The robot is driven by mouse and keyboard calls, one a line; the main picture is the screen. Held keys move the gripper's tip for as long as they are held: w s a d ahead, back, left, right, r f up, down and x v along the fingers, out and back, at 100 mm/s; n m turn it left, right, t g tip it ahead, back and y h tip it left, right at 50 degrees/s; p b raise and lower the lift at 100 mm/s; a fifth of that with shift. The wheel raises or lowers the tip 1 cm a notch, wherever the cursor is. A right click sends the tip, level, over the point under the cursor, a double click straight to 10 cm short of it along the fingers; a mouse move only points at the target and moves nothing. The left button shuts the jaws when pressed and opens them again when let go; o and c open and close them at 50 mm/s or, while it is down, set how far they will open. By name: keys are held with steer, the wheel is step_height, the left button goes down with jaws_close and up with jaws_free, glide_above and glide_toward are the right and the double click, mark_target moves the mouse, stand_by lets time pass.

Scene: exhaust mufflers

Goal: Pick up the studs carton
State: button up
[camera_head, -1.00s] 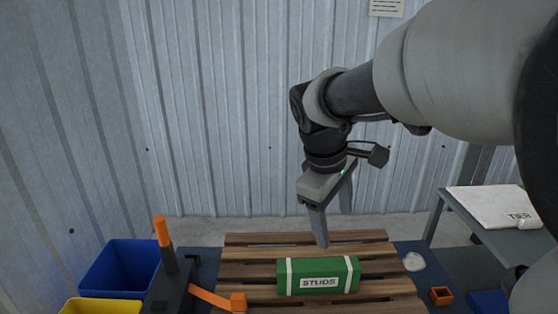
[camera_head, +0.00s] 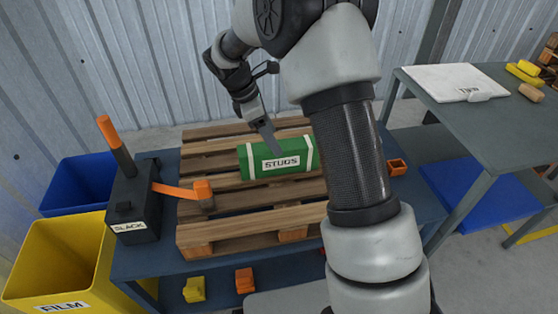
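The green studs carton (camera_head: 290,165), with white bands and a white STUDS label, lies on the wooden pallet (camera_head: 215,227). My gripper (camera_head: 271,142) is at the carton, pointing down. One grey finger shows, its tip overlapping the carton's upper edge above the label. The other finger cannot be made out, so the gap between the fingers and any contact are unclear. My arm hides part of the pallet to the right of the carton.
A black SLACK box (camera_head: 133,205) with an orange-handled lever stands left of the pallet. Blue (camera_head: 78,182) and yellow (camera_head: 60,255) bins are farther left. A small orange box (camera_head: 397,166) sits right of my arm. A grey table (camera_head: 500,120) stands at right.

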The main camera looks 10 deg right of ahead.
steer(key=x, duration=0.4)
steer(key=shift+b, duration=0.4)
steer(key=shift+w+b+x, duration=0.2)
steer(key=shift+b+x, duration=0.3)
steer(key=shift+x, duration=0.9)
steer(key=shift+w+b+x, duration=0.2)
steer(key=shift+b+x, duration=0.3)
steer(key=shift+x, duration=0.9)
steer(key=shift+r, duration=0.1)
steer(key=c, duration=1.4)
